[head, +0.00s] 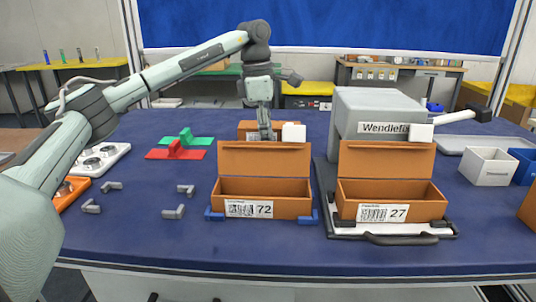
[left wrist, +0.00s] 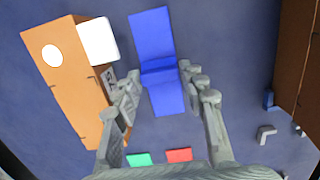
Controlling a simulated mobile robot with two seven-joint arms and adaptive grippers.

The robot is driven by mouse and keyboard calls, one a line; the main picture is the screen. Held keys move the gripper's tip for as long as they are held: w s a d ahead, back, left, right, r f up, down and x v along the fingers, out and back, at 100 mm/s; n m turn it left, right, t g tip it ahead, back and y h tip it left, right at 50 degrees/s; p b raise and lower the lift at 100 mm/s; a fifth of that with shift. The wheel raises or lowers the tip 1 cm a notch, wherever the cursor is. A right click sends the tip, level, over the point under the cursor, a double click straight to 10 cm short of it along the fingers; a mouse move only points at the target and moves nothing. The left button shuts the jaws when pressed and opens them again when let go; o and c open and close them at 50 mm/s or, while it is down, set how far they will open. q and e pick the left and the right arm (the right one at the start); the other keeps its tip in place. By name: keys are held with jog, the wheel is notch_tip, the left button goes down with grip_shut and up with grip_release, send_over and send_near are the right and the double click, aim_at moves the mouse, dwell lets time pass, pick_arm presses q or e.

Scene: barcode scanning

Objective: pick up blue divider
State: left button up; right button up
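The blue divider (left wrist: 153,35), a flat blue base with a raised rib across its middle, lies on the blue table in the left wrist view. My left gripper (left wrist: 160,82) is open above it, with one finger on each side of the rib; I cannot tell whether they touch it. In the head view my left gripper (head: 265,125) points down behind the front orange box, and the divider is hidden there. My right gripper is not in view.
An orange box (left wrist: 65,90) with a white tab stands close beside my left finger. Red (head: 175,153) and green (head: 188,138) dividers lie to the left in the head view. Front orange boxes labelled 72 (head: 264,183) and 27 (head: 391,190) and a grey machine (head: 375,108) stand nearby.

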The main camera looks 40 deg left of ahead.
pick_arm(q)
jog(key=c, duration=0.4)
jog(key=shift+r, duration=0.1)
jog(key=shift+r, duration=0.55)
notch_tip(320, 180, up, 3)
jog(key=shift+f, duration=0.2)
jog(key=s+a+r+p, duration=0.1)
jog(key=s+a+r, duration=0.5)
jog(key=a, duration=0.3)
jog(key=shift+s+a+r, duration=0.15)
jog(key=shift+a+r, duration=0.25)
jog(key=shift+r, duration=0.2)
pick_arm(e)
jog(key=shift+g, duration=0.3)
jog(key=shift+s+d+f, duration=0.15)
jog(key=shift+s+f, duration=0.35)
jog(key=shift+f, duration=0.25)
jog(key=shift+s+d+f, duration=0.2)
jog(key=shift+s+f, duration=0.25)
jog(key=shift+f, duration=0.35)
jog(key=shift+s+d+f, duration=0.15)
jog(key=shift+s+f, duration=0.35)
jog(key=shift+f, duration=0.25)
